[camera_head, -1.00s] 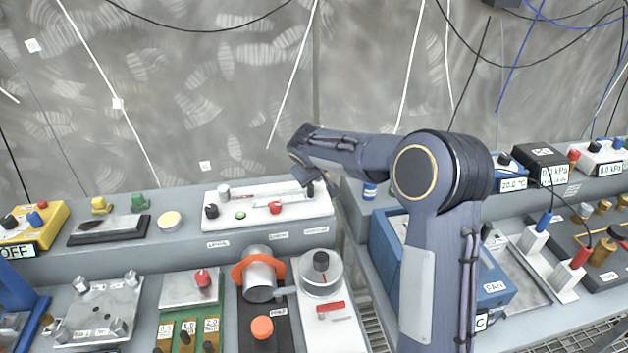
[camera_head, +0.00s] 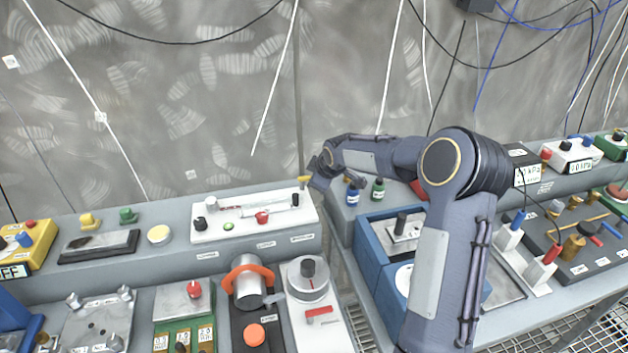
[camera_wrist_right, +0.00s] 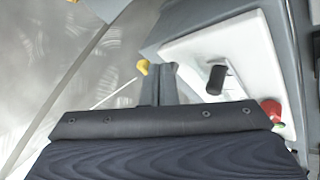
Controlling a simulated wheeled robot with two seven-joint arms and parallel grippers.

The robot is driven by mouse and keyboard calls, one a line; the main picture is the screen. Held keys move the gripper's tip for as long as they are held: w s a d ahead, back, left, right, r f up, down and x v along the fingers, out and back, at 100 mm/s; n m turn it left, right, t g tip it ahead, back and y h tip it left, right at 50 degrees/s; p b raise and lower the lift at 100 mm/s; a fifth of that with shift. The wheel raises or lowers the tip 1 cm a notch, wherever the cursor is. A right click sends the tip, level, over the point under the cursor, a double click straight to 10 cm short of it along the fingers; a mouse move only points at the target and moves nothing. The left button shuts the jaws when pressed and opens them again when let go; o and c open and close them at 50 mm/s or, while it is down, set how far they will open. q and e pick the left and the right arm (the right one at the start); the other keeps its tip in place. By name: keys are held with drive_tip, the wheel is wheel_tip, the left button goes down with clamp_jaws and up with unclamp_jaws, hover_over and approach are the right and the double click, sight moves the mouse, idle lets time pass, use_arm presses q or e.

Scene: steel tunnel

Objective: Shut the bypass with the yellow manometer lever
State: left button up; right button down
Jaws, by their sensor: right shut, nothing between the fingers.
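The small yellow lever (camera_head: 304,181) stands at the back right corner of the white panel (camera_head: 240,235) in the head view. In the wrist view the yellow lever (camera_wrist_right: 143,67) shows just left of my fingertips. My right gripper (camera_head: 319,181) is just right of the lever in the head view, its jaws shut and empty. The fingers also show in the wrist view (camera_wrist_right: 161,80). Whether they touch the lever I cannot tell. The lever's base is not clearly visible. My left gripper is in no view.
The white panel also carries a black knob (camera_head: 295,199), a red knob (camera_head: 262,217) and a green button (camera_head: 228,226). A gap separates the two benches. The grey wall is behind.

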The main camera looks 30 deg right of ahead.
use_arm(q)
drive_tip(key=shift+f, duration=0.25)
use_arm(e)
drive_tip(key=shift+w+d, duration=0.15)
drive_tip(key=shift+d, duration=0.2)
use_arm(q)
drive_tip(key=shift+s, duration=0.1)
use_arm(e)
drive_tip(key=shift+w+d+r, duration=0.1)
drive_tip(key=shift+d, duration=0.1)
use_arm(q)
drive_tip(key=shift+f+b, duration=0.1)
drive_tip(key=shift+b, duration=0.2)
